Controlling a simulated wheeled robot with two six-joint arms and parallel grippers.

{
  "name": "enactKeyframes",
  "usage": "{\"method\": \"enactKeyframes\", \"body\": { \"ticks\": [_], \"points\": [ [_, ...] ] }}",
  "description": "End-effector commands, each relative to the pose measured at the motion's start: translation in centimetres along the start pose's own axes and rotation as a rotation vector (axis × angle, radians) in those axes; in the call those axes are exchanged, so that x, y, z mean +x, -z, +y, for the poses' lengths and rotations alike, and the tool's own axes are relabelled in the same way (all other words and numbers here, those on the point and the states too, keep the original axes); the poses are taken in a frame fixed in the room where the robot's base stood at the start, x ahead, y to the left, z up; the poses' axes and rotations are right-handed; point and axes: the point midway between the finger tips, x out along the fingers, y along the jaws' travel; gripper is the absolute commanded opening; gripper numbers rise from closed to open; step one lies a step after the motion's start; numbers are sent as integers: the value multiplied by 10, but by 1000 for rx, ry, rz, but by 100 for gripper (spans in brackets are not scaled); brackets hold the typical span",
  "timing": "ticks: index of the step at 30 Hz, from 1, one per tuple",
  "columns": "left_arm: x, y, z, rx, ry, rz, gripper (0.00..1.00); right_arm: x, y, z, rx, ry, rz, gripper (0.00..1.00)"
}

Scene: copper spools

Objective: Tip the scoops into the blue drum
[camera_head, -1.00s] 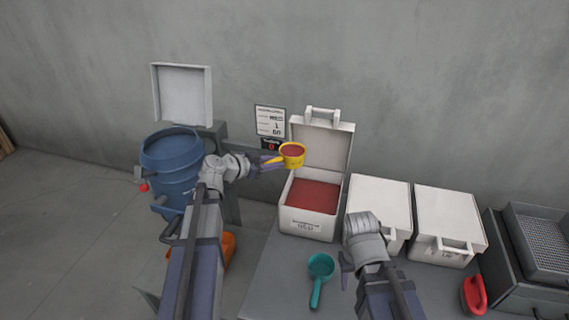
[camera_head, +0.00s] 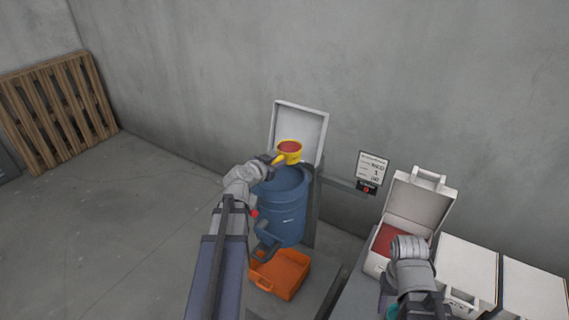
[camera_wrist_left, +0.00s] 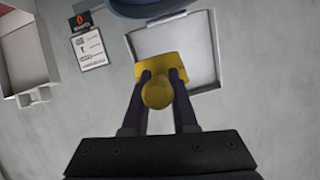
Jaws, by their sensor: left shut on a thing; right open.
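The yellow scoop (camera_head: 289,152) is filled with red-brown material and looks level. My left gripper (camera_head: 274,161) is shut on its handle; the scoop also shows between the fingers in the left wrist view (camera_wrist_left: 158,88). In the head view the scoop appears just above the back rim of the open blue drum (camera_head: 283,215), in front of its raised white lid (camera_head: 301,130). A strip of the drum shows at the top of the wrist view (camera_wrist_left: 150,8). My right gripper (camera_head: 396,303) is over the bench, its fingers mostly hidden. The teal scoop (camera_head: 389,310) is largely hidden behind my right arm.
An open white box (camera_head: 416,205) with red-brown material stands on the bench at right, beside closed white boxes (camera_head: 468,268). An orange bin (camera_head: 281,275) sits below the drum. A sign (camera_head: 372,167) stands between drum and box. A wooden pallet (camera_head: 60,108) leans at the left wall.

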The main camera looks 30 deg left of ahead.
Motion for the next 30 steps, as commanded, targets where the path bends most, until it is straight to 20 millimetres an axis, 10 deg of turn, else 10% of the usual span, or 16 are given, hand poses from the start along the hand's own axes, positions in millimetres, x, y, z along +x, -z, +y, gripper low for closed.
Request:
{"method": "enactKeyframes", "body": {
  "ticks": [23, 30],
  "points": [
    [18, -45, 8, -1, 4, 0, 0, 49, 3, -4, -10, -2, 0, 50],
    [10, -22, 2, -411, -162, 1, 0, 25, 2, -2, -7, -1, 0, 50]
  ]
}}
